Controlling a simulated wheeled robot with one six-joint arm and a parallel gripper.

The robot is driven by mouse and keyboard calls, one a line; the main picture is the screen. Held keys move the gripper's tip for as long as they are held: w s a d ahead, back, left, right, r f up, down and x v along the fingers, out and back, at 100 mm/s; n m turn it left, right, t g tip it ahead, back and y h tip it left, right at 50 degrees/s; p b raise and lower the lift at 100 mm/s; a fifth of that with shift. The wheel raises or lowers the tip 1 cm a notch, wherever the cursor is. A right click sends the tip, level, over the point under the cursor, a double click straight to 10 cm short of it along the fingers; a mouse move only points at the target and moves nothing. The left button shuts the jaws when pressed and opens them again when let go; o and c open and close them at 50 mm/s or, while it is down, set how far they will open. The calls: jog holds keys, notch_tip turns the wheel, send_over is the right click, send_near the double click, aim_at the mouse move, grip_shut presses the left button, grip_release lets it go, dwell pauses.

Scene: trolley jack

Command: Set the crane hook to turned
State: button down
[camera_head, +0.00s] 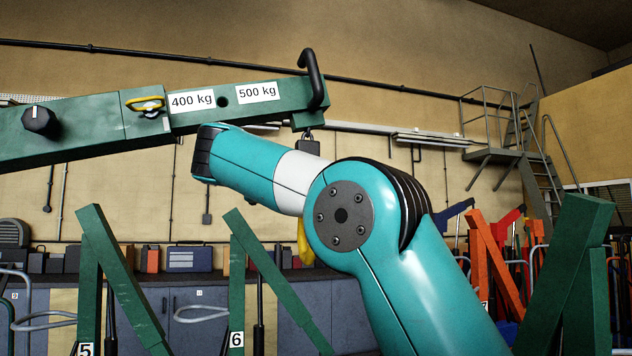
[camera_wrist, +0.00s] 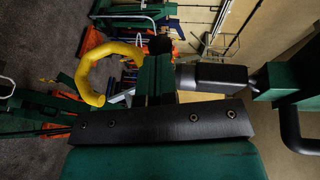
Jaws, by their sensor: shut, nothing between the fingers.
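The crane hook is yellow and hangs under the end of the green boom (camera_head: 85,125). In the head view only a small strip of the hook (camera_head: 303,243) shows, below and behind my arm. In the wrist view the hook (camera_wrist: 84,72) curves open at the left, and its black block (camera_wrist: 215,77) lies to the right, by the boom end (camera_wrist: 280,82). My gripper (camera_wrist: 158,48) is shut and empty. Its fingers overlap the middle of the hook in the wrist view, hiding the shank; I cannot tell whether they touch. The head view hides my gripper behind my arm.
A black bent handle (camera_head: 314,78) rises from the boom end. A black knob (camera_head: 40,120) and a yellow-ringed pin (camera_head: 146,104) sit on the boom. Green stands (camera_head: 95,270) rise in front. A workbench with cases (camera_head: 195,258) runs along the wall behind.

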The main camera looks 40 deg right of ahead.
jog(key=shift+w+d, duration=0.2)
jog(key=shift+w, duration=0.65)
jog(key=shift+w+a, duration=0.15)
jog(key=s+a+r, duration=0.2)
jog(key=s+a, duration=0.3)
jog(key=a, duration=0.7)
jog(key=shift+s, duration=0.15)
